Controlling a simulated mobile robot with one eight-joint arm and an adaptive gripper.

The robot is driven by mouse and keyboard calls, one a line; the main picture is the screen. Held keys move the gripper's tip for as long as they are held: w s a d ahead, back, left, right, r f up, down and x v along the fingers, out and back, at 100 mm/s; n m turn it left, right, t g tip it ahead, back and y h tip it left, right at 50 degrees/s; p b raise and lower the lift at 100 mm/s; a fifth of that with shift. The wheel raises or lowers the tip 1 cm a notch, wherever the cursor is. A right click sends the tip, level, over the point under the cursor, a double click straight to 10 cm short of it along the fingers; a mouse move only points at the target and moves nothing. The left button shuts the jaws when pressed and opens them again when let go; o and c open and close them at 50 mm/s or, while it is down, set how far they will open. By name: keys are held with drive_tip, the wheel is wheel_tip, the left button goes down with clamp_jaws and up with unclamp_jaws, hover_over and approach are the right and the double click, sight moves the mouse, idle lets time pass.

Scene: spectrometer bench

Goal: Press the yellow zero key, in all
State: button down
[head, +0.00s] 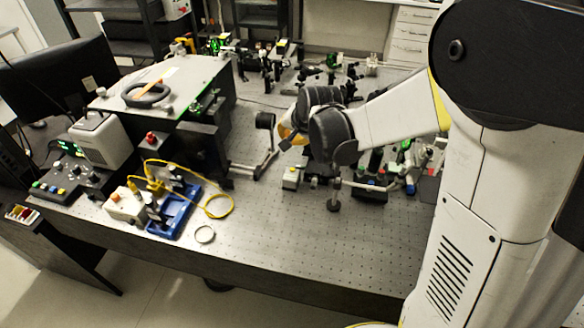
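A dark control box (92,182) with a lit green display sits at the left end of the bench. Small coloured keys stand in a row along its front; at least one looks yellow, but they are too small to tell which is the zero key. My arm reaches in from the right over the middle of the bench. My gripper (284,139), at its left end, is partly hidden by my wrist. It is well to the right of the control box and apart from it. I cannot tell how its fingers stand.
A pale box (102,138) stands behind the keys, beside a large instrument with a flat grey lid (188,75). A blue tray (182,212) and looped yellow fibre (219,206) lie nearer the front. Posts and optics crowd the back. The bench's front middle is mostly bare.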

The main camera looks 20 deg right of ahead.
sight(290, 169)
drive_tip(key=shift+f+b, duration=3.4)
drive_tip(key=shift+f, duration=1)
drive_tip(key=shift+f, duration=0.1)
drive_tip(key=shift+f+b, duration=0.3)
drive_tip(key=shift+b, duration=0.1)
drive_tip(key=shift+f+b, duration=0.35)
drive_tip(key=shift+f, duration=0.05)
drive_tip(key=shift+r+p, duration=0.65)
drive_tip(key=shift+r, duration=0.2)
drive_tip(key=shift+r, duration=0.1)
drive_tip(key=shift+r+p, duration=1.85)
drive_tip(key=shift+r, duration=0.55)
